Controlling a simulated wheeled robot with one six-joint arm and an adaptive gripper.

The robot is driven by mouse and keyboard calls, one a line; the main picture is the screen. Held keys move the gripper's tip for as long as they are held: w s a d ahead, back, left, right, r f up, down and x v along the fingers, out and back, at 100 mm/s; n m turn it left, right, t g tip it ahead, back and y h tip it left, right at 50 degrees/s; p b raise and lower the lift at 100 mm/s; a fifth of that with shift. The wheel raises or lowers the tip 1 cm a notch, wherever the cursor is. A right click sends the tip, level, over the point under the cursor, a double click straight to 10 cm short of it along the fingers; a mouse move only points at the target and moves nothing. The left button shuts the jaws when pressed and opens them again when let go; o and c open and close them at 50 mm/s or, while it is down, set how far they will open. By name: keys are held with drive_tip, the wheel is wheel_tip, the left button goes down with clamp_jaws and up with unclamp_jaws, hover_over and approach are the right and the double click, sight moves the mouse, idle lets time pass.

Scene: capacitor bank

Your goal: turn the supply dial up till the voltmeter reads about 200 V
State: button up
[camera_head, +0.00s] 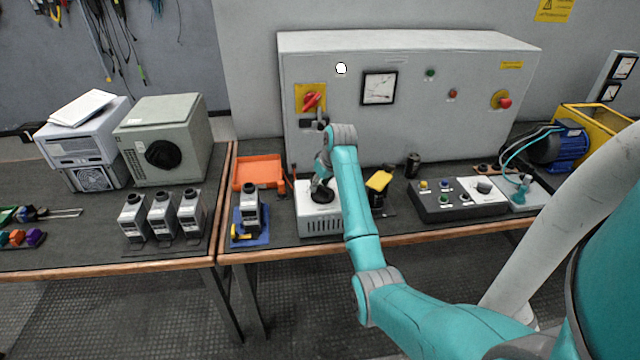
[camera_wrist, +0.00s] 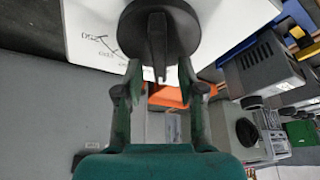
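The white supply box (camera_head: 318,224) stands on the bench near its front edge, with a round black dial (camera_head: 322,195) on top. In the wrist view the dial (camera_wrist: 185,32) has a raised bar grip, and some scale marks show on the white top (camera_wrist: 90,15). My gripper (camera_wrist: 160,68) is open, its two fingers on either side of the bar's near end with a visible gap on each side. In the head view my arm partly hides the dial and gripper. A voltmeter (camera_head: 379,88) is on the grey cabinet's front; its reading is too small to tell.
The grey cabinet (camera_head: 440,120) stands behind, with a red switch (camera_head: 312,101) on a yellow plate. An orange tray (camera_head: 259,172) and a grey unit on a blue base (camera_head: 250,212) are left of the box. A button panel (camera_head: 440,207) stands to the right.

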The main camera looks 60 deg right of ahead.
sight(329, 193)
drive_tip(key=v, duration=1.2)
idle(1.4)
